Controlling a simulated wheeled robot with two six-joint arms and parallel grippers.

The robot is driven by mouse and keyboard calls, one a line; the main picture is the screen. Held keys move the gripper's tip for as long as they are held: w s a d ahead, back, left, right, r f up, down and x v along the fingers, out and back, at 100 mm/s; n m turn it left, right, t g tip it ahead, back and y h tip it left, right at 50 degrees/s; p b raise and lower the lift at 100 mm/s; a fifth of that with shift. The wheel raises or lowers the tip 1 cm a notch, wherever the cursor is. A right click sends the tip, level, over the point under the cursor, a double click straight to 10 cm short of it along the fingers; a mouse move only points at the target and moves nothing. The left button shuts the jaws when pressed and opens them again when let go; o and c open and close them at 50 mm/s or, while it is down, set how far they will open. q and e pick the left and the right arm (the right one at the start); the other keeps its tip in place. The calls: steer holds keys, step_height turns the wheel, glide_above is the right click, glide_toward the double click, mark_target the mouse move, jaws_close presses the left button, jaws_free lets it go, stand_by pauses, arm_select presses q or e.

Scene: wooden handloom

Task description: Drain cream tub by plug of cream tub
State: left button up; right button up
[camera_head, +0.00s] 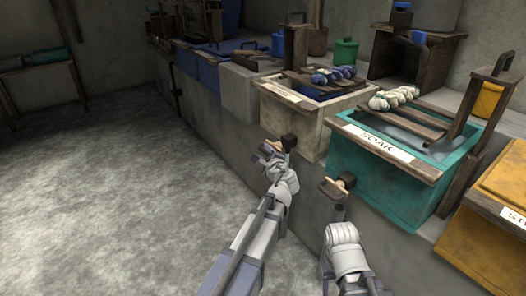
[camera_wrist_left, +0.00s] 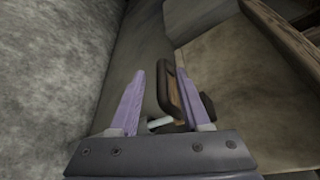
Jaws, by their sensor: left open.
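The cream tub (camera_head: 302,124) stands on the bench in the middle of the head view. Its plug has a dark block (camera_head: 289,142) and a wooden handle (camera_head: 270,148) low on the tub's front. My left gripper (camera_head: 266,154) is at this handle. In the left wrist view, my left gripper (camera_wrist_left: 160,100) is open, with the wooden-edged handle (camera_wrist_left: 172,90) between its fingers, nearer the right finger. Contact with the handle cannot be told. My right gripper (camera_head: 337,212) is below the teal tub's plug handle (camera_head: 333,191), its fingers mostly hidden.
The teal tub (camera_head: 385,185) marked SOAK stands right of the cream tub, and a yellow tub (camera_head: 490,245) is at the lower right. Slatted racks with bundles (camera_head: 393,98) lie on top. The concrete floor (camera_head: 110,200) at left is clear.

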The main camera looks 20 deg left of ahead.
arm_select(q)
steer(key=p+v, duration=0.1)
steer(key=v, duration=0.4)
steer(key=shift+s+d, duration=0.15)
steer(key=shift+s, duration=0.15)
steer(key=s+d+f+n+g+h+p, duration=0.2)
steer(key=s+d+n+g+p, duration=0.25)
steer(key=s, duration=0.55)
steer(key=s+d+f+n+g+h+p, duration=0.2)
steer(key=s+d+n+g+h+p, duration=0.25)
steer(key=s, duration=0.45)
steer(key=s+d+f+n+g+h+p, duration=0.15)
steer(key=s+d+n+g, duration=0.35)
steer(key=s, duration=0.5)
step_height(320, 180, up, 36)
steer(key=p, duration=3.7)
steer(key=shift+w+d+t+y, duration=0.4)
steer(key=shift+d, duration=0.1)
